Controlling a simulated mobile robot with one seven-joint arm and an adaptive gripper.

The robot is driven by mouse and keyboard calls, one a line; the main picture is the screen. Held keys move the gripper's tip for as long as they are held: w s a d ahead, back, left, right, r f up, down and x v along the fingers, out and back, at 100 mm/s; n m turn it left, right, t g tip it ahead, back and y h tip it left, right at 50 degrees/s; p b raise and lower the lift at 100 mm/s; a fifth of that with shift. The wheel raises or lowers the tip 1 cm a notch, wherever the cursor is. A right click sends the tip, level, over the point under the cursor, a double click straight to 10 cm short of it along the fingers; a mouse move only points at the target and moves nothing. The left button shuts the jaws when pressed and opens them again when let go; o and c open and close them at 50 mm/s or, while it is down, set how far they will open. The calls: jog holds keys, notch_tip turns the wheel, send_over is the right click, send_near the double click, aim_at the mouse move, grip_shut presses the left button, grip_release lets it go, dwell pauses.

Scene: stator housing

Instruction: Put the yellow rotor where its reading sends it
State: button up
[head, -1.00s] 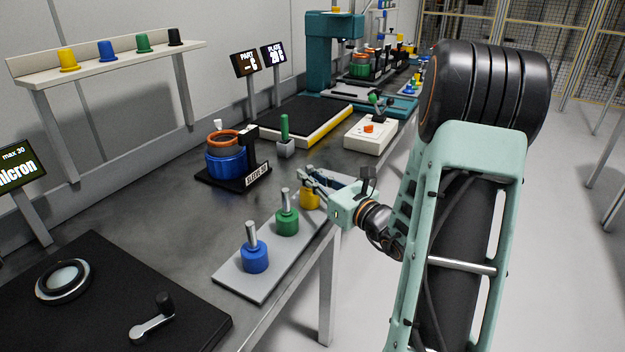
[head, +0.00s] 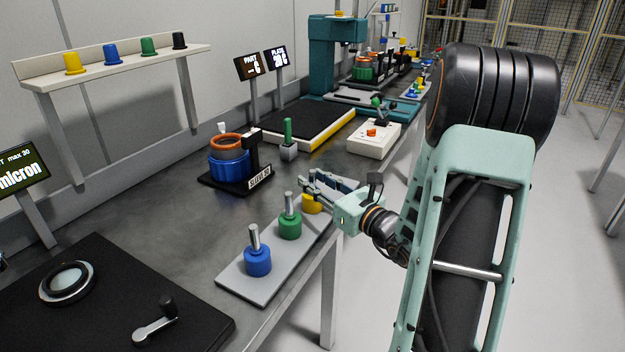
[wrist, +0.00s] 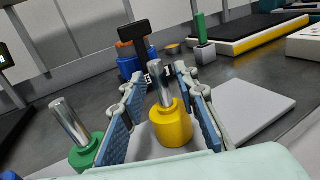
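The yellow rotor (head: 312,205), a yellow cylinder with a steel shaft, stands upright on a light grey plate (head: 262,281) at the bench's front edge. My gripper (head: 318,187) is open at it and partly hides it in the head view. In the wrist view, the yellow rotor (wrist: 172,127) stands between my two blue-padded fingers (wrist: 160,112), with a clear gap on the left-hand side. A green rotor (head: 290,225) and a blue rotor (head: 258,262) stand on the same plate. A blue stator housing (head: 229,164) with an orange ring sits behind, labelled in small text.
Two small displays, PART (head: 247,67) and PLATE (head: 276,59), stand behind a black plate with a yellow edge (head: 326,134). A green post (head: 288,131) and a control box (head: 374,138) are nearby. Coloured cups line a wall shelf (head: 120,66). A black mat (head: 110,265) lies front left.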

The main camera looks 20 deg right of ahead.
jog(key=v, duration=1.1)
jog(key=shift+p, duration=0.35)
